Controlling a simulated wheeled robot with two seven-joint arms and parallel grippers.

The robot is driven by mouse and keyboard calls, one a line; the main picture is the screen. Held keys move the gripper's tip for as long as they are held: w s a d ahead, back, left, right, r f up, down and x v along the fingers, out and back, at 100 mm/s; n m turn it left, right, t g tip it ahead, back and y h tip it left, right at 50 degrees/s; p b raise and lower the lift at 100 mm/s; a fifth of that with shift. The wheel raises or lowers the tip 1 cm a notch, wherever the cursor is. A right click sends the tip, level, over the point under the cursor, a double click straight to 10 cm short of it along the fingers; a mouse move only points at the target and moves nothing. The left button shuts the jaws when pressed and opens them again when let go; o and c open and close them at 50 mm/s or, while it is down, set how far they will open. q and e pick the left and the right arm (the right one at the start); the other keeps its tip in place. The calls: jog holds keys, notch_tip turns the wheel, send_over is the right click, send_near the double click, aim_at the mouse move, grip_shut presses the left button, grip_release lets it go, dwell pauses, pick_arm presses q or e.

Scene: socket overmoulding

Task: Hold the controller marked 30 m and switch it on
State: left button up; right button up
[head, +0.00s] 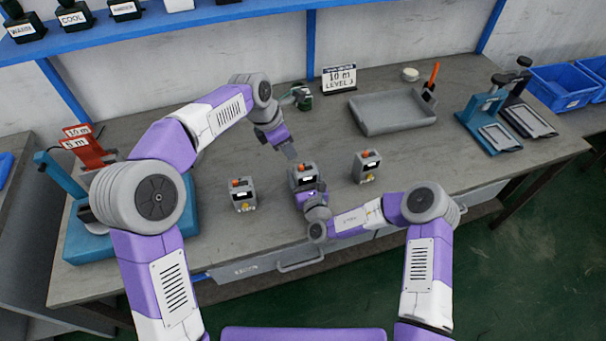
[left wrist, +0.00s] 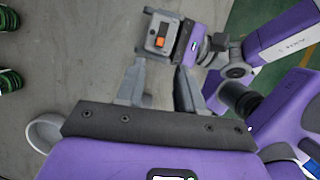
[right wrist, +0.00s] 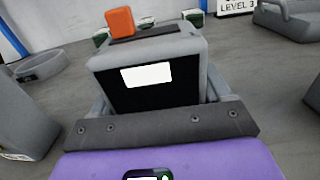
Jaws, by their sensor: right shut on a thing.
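Three grey controllers with orange switches stand in a row: a left one (head: 241,195), a middle one (head: 302,176) and a right one (head: 366,167). My right gripper (head: 312,198) is shut on the middle controller, which fills the right wrist view (right wrist: 150,75). Its white label is too washed out to read. The orange switch (right wrist: 120,21) sits on its top. My left gripper (head: 291,152) is just behind and above this controller, with its fingers apart and empty. In the left wrist view the held controller (left wrist: 157,33) lies beyond the left fingertips (left wrist: 160,78).
A sign (head: 339,78) reading 10 m LEVEL 3 stands at the back. A grey tray (head: 392,113) lies to its right. A blue stand (head: 75,240) with red markers is at the left. Blue-based devices (head: 480,122) stand right.

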pick_arm(q)
jog(key=shift+a+f, duration=0.1)
jog(key=shift+a, duration=0.1)
jog(key=shift+c, duration=1.1)
jog(key=shift+m+g+h, duration=0.3)
jog(key=shift+m+h, duration=0.1)
jog(key=shift+h, duration=0.5)
jog(key=a, duration=0.1)
jog(key=s+a+f, duration=0.1)
jog(key=a, duration=0.1)
jog(key=shift+s+a+f, duration=0.15)
jog(key=shift+a+f, duration=0.1)
jog(key=shift+a, duration=0.1)
grip_shut()
jog(key=s+a+t+h, duration=0.1)
jog(key=a+h, duration=0.2)
jog(key=a, duration=0.3)
jog(key=shift+a+f+t+h, duration=0.3)
jog(key=shift+a, duration=0.05)
jog(key=shift+s+m, duration=0.1)
jog(key=shift+m, duration=0.2)
